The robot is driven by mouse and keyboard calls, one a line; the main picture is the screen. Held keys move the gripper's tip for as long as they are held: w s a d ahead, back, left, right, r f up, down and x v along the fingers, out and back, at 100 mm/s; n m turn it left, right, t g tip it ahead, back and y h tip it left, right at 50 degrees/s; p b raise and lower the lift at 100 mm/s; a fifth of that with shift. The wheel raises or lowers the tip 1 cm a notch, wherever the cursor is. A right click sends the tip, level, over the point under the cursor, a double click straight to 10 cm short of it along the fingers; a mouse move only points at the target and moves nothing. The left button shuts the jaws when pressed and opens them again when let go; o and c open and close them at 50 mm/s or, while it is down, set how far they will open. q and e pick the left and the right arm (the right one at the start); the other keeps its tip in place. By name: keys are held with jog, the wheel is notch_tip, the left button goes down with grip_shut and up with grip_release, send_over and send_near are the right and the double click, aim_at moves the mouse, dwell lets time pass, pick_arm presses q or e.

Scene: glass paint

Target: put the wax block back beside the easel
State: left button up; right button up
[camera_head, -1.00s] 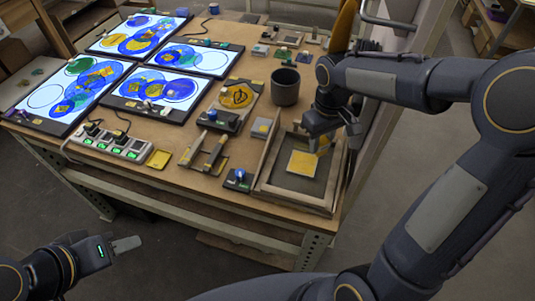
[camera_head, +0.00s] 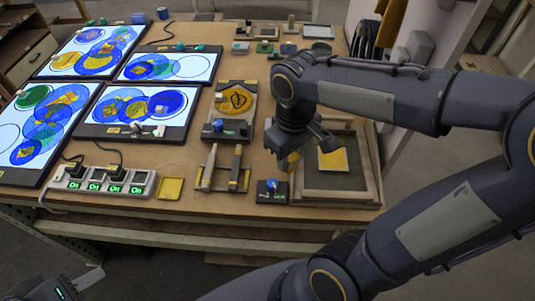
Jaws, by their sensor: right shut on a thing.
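My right gripper (camera_head: 298,152) is shut on a small yellow block, probably the wax block (camera_head: 289,163). The jaws and arm hide much of the block. It is held over the bench at the left edge of a wooden-framed tray (camera_head: 342,196). What looks like the easel (camera_head: 251,92) carries an amber glass piece with a leaf drawing (camera_head: 238,99). It stands on the bench to the left of and behind the gripper. My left gripper (camera_head: 88,281) is low at the bottom left, off the bench, only partly in view.
A yellow sheet (camera_head: 333,160) lies in the tray. A tool rest (camera_head: 220,180) and a blue-knobbed box (camera_head: 271,190) are in front of the easel. Lit panels (camera_head: 130,109) and a power strip (camera_head: 105,185) fill the left. My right arm hides the dark cup.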

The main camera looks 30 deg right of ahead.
jog(key=w+f, duration=0.2)
jog(key=w, duration=0.1)
jog(key=w+d+f, duration=0.1)
jog(key=w+f, duration=0.4)
jog(key=w, duration=0.1)
jog(key=shift+d+f+p, duration=0.15)
jog(key=shift+f+p, duration=0.05)
jog(key=shift+p, duration=0.2)
jog(key=shift+w+f, duration=0.15)
jog(key=shift+f, duration=0.75)
jog(key=shift+w+f, duration=0.1)
jog(key=shift+f, duration=0.8)
jog(key=shift+f, duration=0.2)
jog(key=o, duration=0.9)
jog(key=shift+o, duration=0.2)
jog(key=shift+r, duration=0.15)
